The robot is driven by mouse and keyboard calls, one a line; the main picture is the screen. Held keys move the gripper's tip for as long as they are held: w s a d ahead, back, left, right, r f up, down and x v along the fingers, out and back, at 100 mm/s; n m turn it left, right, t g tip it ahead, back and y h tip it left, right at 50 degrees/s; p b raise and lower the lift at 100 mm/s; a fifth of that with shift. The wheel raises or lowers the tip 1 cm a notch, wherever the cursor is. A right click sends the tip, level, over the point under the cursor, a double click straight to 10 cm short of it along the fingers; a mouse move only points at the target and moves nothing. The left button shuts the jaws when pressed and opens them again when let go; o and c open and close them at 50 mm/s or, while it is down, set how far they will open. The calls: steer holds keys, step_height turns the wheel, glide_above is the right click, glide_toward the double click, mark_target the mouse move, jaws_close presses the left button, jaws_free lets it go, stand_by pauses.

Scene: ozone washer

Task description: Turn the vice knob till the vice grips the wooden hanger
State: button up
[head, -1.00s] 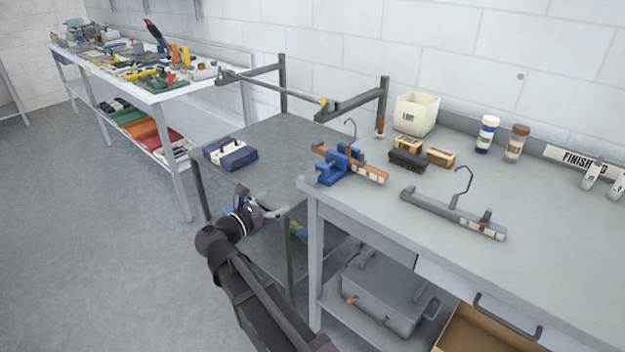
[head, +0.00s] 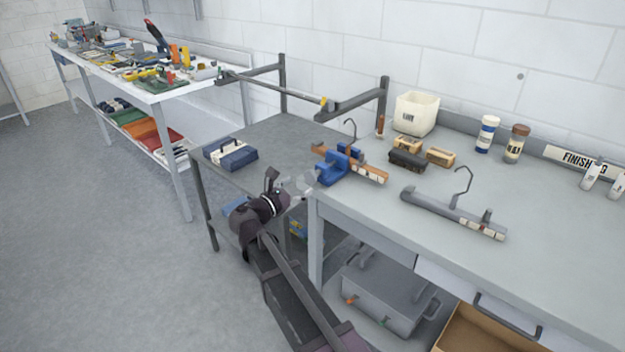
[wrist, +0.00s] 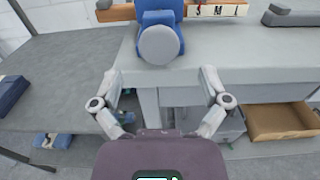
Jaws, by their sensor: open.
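The blue vice (head: 332,168) sits at the near left corner of the grey bench. The wooden hanger (head: 372,174) lies through it, its hook standing up behind. In the wrist view the vice's round grey-blue knob (wrist: 160,45) faces me below the blue vice body (wrist: 162,17), with the hanger (wrist: 118,12) behind, bearing letter tiles. My gripper (wrist: 161,82) is open and empty, its two fingers spread on either side below the knob, not touching it. In the head view my gripper (head: 300,184) is just left of the vice, near the bench corner.
A grey hanger (head: 450,212) lies on the bench to the right. Brushes (head: 408,160) and a white bin (head: 415,112) stand behind the vice. A lower grey table (head: 262,150) with a blue box (head: 230,154) is to the left.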

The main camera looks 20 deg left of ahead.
mark_target(309, 179)
steer(key=shift+x, duration=2.45)
